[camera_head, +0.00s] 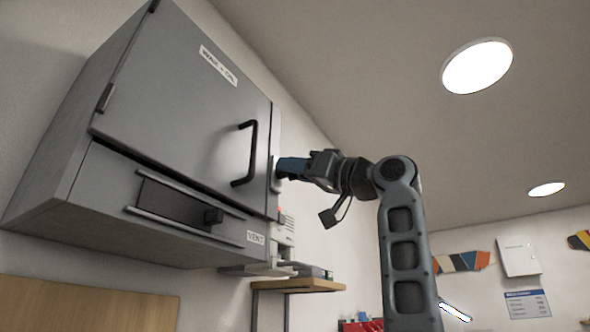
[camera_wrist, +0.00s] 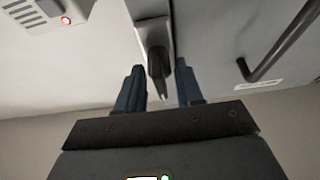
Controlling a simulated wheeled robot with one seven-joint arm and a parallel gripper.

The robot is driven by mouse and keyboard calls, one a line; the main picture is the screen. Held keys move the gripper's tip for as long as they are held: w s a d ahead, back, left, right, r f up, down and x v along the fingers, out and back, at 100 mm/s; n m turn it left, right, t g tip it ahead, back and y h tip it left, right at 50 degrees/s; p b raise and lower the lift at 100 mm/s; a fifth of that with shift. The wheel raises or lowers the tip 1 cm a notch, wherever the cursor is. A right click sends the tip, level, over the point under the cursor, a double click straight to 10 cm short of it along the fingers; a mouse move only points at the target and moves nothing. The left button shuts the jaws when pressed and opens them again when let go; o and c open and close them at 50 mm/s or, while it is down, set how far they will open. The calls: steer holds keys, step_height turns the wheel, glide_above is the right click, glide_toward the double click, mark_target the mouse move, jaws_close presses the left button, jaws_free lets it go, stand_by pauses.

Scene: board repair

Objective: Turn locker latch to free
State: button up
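The grey locker (camera_head: 190,95) hangs on the wall at the left in the head view, with its door shut. Its latch sits on a pale plate (camera_head: 276,140) at the door's right edge. My gripper (camera_head: 279,167) reaches this plate from the right and hides the latch lever there. In the wrist view the dark latch lever (camera_wrist: 158,68) points down between the two blue fingers of my gripper (camera_wrist: 158,92). The fingers stand apart, one on each side of the lever, with visible gaps. I cannot tell any contact.
A black door handle (camera_head: 248,155) stands out left of the latch. A white device with a red light (camera_wrist: 65,20) is close beside the latch. A wooden shelf (camera_head: 298,285) lies below.

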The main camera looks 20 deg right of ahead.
steer(key=b+v, duration=0.2)
steer(key=v, duration=0.5)
steer(key=shift+s+d+f, duration=0.15)
steer(key=shift+s+d, duration=0.1)
steer(key=shift+s, duration=0.05)
